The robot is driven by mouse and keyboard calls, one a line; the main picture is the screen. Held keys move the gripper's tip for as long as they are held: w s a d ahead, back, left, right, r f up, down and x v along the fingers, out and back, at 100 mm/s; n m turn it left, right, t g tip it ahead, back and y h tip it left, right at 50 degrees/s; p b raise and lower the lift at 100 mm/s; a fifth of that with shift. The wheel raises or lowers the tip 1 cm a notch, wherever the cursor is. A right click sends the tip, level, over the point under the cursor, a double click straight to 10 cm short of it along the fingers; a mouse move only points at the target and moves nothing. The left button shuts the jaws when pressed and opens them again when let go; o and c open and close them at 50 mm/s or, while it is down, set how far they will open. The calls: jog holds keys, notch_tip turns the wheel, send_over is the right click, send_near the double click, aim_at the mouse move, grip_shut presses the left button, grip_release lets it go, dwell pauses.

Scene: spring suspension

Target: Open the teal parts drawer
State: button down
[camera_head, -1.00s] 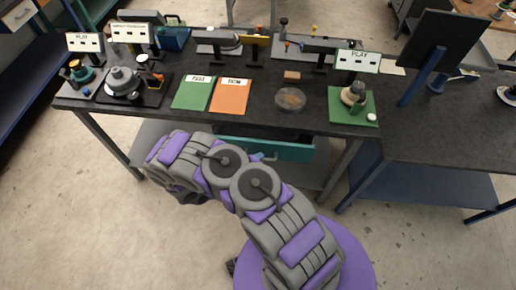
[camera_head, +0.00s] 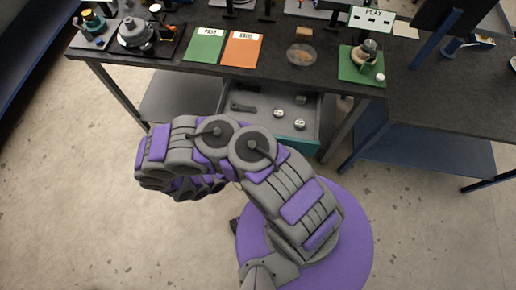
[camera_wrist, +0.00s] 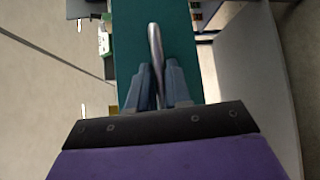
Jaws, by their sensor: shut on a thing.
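The teal parts drawer stands pulled out under the bench in the head view, with its grey interior and part of its teal front (camera_head: 298,146) showing. Inside it lie a dark bracket-like part (camera_head: 243,106) and small round pale parts (camera_head: 300,124). In the wrist view the teal front (camera_wrist: 182,35) fills the middle, with a metal bar handle (camera_wrist: 154,40) across it. My gripper (camera_wrist: 158,88) is shut on the handle, one blue-grey finger on each side. In the head view my arm hides the gripper, the handle and much of the drawer front.
The dark bench top (camera_head: 190,75) above the drawer holds a green card (camera_head: 204,45), an orange card (camera_head: 241,50), a clear dish (camera_head: 301,54) and a green base with a part (camera_head: 361,65). Bench legs flank the drawer. The floor (camera_head: 70,190) at left is clear.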

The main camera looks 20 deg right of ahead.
jog(key=shift+s+a+f, duration=0.1)
jog(key=shift+s+f, duration=0.05)
jog(key=shift+s, duration=0.05)
jog(key=c, duration=1.1)
grip_release()
jog(key=shift+w, duration=0.1)
jog(key=p+v, duration=0.1)
jog(key=v, duration=1.6)
jog(key=shift+w+a+p, duration=0.15)
jog(key=shift+a+p, duration=0.05)
jog(key=shift+p, duration=0.2)
